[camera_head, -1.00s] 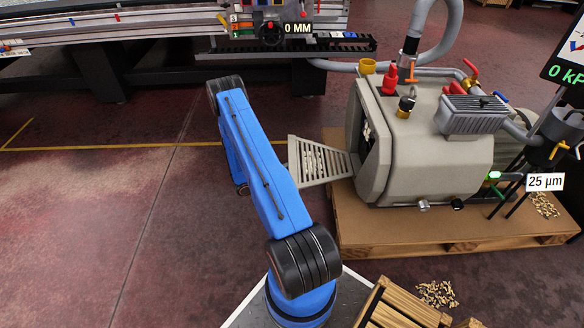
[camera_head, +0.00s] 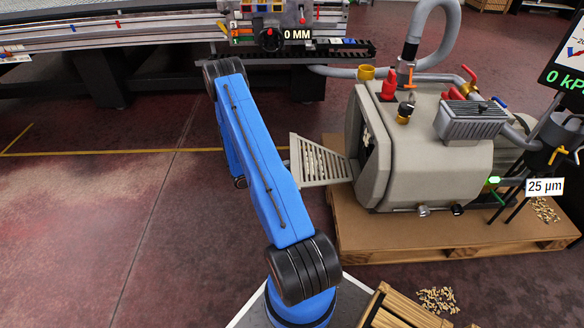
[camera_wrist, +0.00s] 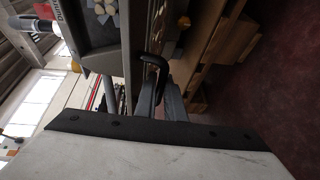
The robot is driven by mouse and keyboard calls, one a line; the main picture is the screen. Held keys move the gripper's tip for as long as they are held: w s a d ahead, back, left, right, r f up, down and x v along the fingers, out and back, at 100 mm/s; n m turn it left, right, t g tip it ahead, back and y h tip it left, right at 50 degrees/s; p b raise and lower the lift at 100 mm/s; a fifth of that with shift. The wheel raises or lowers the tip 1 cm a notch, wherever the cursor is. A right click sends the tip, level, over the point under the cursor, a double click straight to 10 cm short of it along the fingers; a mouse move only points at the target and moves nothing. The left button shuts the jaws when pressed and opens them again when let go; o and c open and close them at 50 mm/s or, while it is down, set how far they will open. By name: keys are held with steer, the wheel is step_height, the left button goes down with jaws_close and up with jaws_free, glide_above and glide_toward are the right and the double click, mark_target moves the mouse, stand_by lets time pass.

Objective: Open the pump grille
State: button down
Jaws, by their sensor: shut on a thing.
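The pump (camera_head: 430,150) is a big beige housing on a pallet. Its grille (camera_head: 320,160), a grey slatted panel, stands swung out from the pump's left end, with a dark gap at the opening. In the head view my blue arm hides my gripper and the grille's outer edge. In the wrist view my gripper (camera_wrist: 160,98) is shut on a black loop handle (camera_wrist: 153,62) beside a grey panel edge. A fan-like part (camera_wrist: 100,18) shows at the top, past the grey edge.
The pallet (camera_head: 400,235) lies under the pump. A long table with a scale (camera_head: 150,45) stands behind my arm. A wooden crate (camera_head: 400,310) is at the front, near loose pellets (camera_head: 437,299). The floor to the left is clear.

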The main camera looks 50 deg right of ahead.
steer(key=c, duration=2.1)
jaws_free()
steer(key=shift+a, duration=0.1)
steer(key=v, duration=1.7)
steer(key=shift+a, duration=0.2)
steer(key=shift+f, duration=0.1)
